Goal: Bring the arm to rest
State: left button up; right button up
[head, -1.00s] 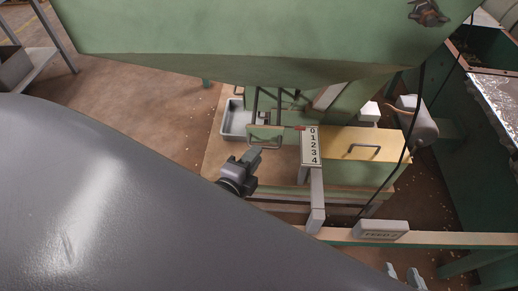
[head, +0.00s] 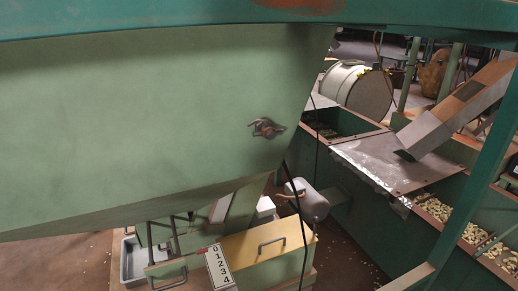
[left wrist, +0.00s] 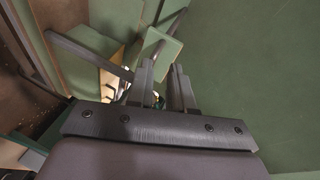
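My left gripper (left wrist: 162,88) shows in the left wrist view, its two dark fingers apart with a narrow gap between them. Nothing is seen held in the gap. Green panels and a pale wooden edge lie beyond the fingertips, and a broad plain green surface (left wrist: 255,70) fills the right side of that view. Neither of my arms shows in the head view. My right gripper is not in view.
A large green hopper (head: 130,120) fills the head view's upper left. Below it are a yellow-topped drawer (head: 265,240), a numbered plate (head: 219,268) and a grey tray (head: 132,262). Green troughs with nuts (head: 440,212) and a slanted chute (head: 455,110) stand right.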

pick_arm(q)
jog(key=s+a+n+g+y, duration=0.1)
jog(key=s+a+n+g, duration=0.2)
jog(key=s+n+g, duration=0.5)
jog(key=s+d+n+g+h, duration=0.35)
jog(key=s+d, duration=0.25)
jog(key=s, duration=0.2)
jog(key=w+d+f+m+t+h, duration=0.2)
jog(key=w+d+t+h, duration=0.2)
jog(key=w+d+t, duration=0.3)
jog(key=a+r+p, duration=0.2)
jog(key=r+p, duration=0.5)
jog(key=p, duration=0.4)
jog(key=s+a+r+n+y+p, duration=0.1)
jog(key=a+r+p, duration=0.1)
jog(key=r+p, duration=0.6)
jog(key=p, duration=0.3)
jog(key=shift+a+p, duration=0.35)
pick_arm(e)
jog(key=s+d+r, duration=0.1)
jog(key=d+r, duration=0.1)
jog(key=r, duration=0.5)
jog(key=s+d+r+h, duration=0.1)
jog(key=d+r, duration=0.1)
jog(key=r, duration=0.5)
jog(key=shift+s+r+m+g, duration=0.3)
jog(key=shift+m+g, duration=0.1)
